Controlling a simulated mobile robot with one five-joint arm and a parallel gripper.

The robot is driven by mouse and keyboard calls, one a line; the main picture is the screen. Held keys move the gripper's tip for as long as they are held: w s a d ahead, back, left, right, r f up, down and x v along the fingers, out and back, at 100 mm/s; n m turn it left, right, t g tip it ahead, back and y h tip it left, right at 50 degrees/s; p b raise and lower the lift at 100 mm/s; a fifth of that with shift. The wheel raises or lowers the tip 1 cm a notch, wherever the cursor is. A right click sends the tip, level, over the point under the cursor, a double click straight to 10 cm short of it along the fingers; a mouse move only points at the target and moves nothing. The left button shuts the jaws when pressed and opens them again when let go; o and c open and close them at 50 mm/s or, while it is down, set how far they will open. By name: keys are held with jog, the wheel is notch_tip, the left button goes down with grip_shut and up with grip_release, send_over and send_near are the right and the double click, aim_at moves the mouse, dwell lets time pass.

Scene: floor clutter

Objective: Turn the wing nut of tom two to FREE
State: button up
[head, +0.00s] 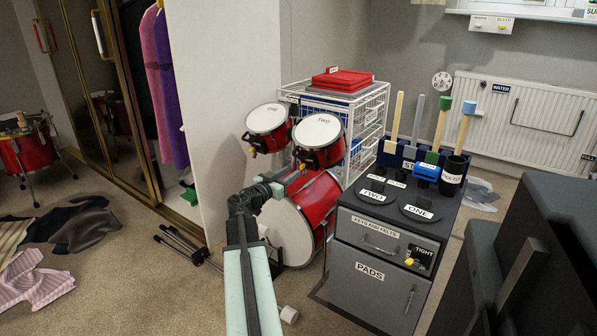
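My gripper (296,179) reaches in from the left, just below that yellow piece. I cannot tell whether they touch, or whether the fingers are open or shut. My dark wrist hides part of the bass drum's top left.
Another red tom (268,118) with a yellow piece stands close on the left. A grey cabinet (379,285) marked PADS and TIGHT stands on the right, with tools on top. A white wire rack (381,98) is behind. A small white cylinder (289,314) lies on the carpet.

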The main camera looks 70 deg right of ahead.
aim_at(301, 166)
jog(key=x, duration=0.6)
jog(key=shift+d, duration=0.2)
grip_shut()
jog(key=shift+s+a+f, duration=0.1)
jog(key=shift+a, duration=0.05)
jog(key=shift+w+d+n+g, duration=0.3)
jog(key=shift+w+n+g, duration=0.25)
jog(key=shift+g, duration=0.25)
jog(key=shift+w+d+f+n+g+y+b, duration=0.1)
jog(key=shift+w+f+n+g+y+b, duration=0.1)
jog(key=shift+n+g+b, duration=0.35)
jog(key=shift+w+d+f+n+g+y+b, duration=0.1)
jog(key=shift+w+d+n+g+y+b, duration=0.1)
jog(key=shift+n+g+b, duration=0.3)
jog(key=shift+w+d+f+n+g+b, duration=0.1)
jog(key=shift+w+f+n+g+b, duration=0.15)
jog(key=shift+n+g+b, duration=0.6)
jog(key=shift+w+d+f+n+g+b, duration=0.2)
jog(key=shift+n+g+b, duration=0.45)
jog(key=shift+g+b, duration=0.35)
jog(key=shift+r, duration=0.1)
